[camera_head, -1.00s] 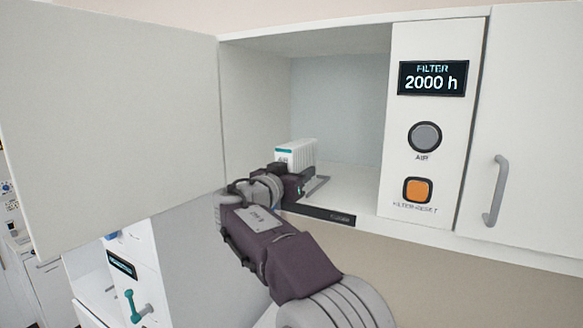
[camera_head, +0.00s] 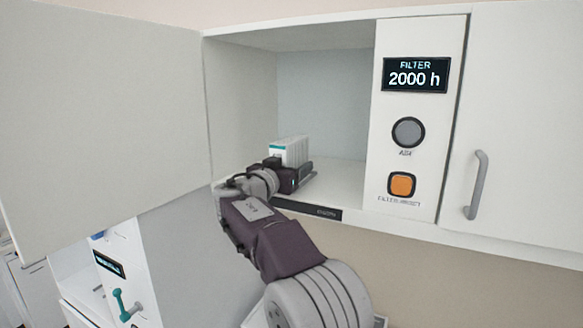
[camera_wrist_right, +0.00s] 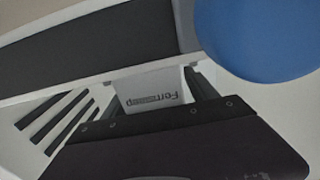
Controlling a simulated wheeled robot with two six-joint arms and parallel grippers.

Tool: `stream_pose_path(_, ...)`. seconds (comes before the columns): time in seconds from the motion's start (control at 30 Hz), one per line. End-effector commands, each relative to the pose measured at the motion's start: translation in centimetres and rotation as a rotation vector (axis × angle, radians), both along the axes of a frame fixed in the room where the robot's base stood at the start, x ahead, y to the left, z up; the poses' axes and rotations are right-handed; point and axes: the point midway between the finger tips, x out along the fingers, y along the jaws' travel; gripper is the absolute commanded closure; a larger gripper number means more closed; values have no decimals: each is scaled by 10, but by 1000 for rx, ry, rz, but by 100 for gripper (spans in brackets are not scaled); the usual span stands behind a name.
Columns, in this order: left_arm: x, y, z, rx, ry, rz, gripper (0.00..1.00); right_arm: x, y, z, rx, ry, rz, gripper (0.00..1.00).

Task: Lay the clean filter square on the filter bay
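The filter (camera_head: 289,150) is a white ribbed block with a teal strip, inside the open wall cabinet. My right gripper (camera_head: 291,176) reaches in from the front left, just below the filter. In the right wrist view its two dark fingers (camera_wrist_right: 156,95) sit on either side of a white lettered piece (camera_wrist_right: 153,88), apparently the filter's, and look shut on it. A thin grey edge, perhaps the filter bay (camera_head: 309,180), shows on the cabinet floor beside the gripper; the rest is hidden. The filter's underside is hidden. My left gripper is not in view.
The open cabinet door (camera_head: 100,110) stands at the left. A control panel (camera_head: 412,130) reads FILTER 2000 h, with a grey button (camera_head: 408,132) and an orange button (camera_head: 402,185). The cabinet floor (camera_head: 345,185) right of the gripper is clear. A blue disc (camera_wrist_right: 265,35) fills the wrist view's corner.

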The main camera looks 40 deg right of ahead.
Motion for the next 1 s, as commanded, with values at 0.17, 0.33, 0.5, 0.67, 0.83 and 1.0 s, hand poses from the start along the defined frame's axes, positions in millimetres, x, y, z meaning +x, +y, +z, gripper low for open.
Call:
stream_pose_path(0.17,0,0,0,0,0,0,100,0,0,0,0,0,0,34)
stream_pose_path(0.33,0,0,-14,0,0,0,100,-4,10,-6,1,-3,3,34)
stream_pose_path(0.5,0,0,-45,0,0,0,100,-22,45,-9,2,-6,6,34)
stream_pose_path(0.67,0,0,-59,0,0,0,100,-35,71,-5,1,-3,4,34)
stream_pose_path(0.83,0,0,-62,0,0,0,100,-42,81,-1,1,0,1,34)
stream_pose_path(1.0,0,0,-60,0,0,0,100,-42,81,0,1,0,0,34)
